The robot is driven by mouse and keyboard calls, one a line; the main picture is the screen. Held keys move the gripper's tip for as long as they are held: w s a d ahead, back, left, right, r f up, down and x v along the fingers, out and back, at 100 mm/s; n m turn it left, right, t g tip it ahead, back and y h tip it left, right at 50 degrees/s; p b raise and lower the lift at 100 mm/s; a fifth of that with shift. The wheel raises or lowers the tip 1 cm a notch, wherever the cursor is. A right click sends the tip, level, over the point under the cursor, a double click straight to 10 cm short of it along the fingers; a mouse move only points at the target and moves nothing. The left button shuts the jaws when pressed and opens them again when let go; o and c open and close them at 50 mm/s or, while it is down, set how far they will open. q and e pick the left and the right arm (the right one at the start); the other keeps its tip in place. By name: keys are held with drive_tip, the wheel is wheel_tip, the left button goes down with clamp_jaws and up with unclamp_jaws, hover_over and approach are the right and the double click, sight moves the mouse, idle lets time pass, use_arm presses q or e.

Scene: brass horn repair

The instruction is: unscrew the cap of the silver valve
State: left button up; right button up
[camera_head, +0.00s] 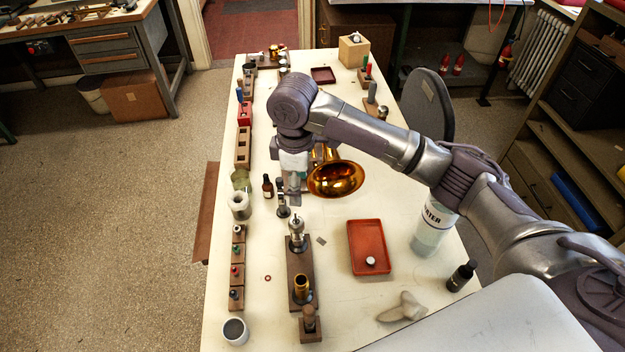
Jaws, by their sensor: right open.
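The silver valve (297,232) stands upright on a long wooden block (299,262) near the middle of the table. A brass-coloured valve (301,287) stands at the near end of the same block. My right arm reaches in from the right, and my right gripper (293,192) points down above the table, a little beyond the silver valve and apart from it. The gripper is open; its fingers are small in view and partly covered by my wrist. A red tray (356,232) lies to the right with a small pale round piece on it. My left gripper is out of view.
A brass horn bell (336,179) lies right beside my gripper. A dark dropper bottle (267,186) and a white-rimmed jar (240,206) stand to the left. A large labelled bottle (432,228), a dark bottle (461,276) and a crumpled cloth (403,308) are at the right.

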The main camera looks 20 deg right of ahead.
hover_over(297, 222)
drive_tip(key=f, duration=0.2)
drive_tip(key=f+p, duration=0.1)
drive_tip(key=f, duration=0.1)
drive_tip(key=shift+w+a+f, duration=0.1)
drive_tip(key=shift+a+f, duration=0.1)
drive_tip(key=shift+f, duration=0.1)
wheel_tip(297, 222, down, 8)
drive_tip(key=shift+d+f+p, duration=0.15)
drive_tip(key=shift+p, duration=0.4)
drive_tip(key=shift+f, duration=0.4)
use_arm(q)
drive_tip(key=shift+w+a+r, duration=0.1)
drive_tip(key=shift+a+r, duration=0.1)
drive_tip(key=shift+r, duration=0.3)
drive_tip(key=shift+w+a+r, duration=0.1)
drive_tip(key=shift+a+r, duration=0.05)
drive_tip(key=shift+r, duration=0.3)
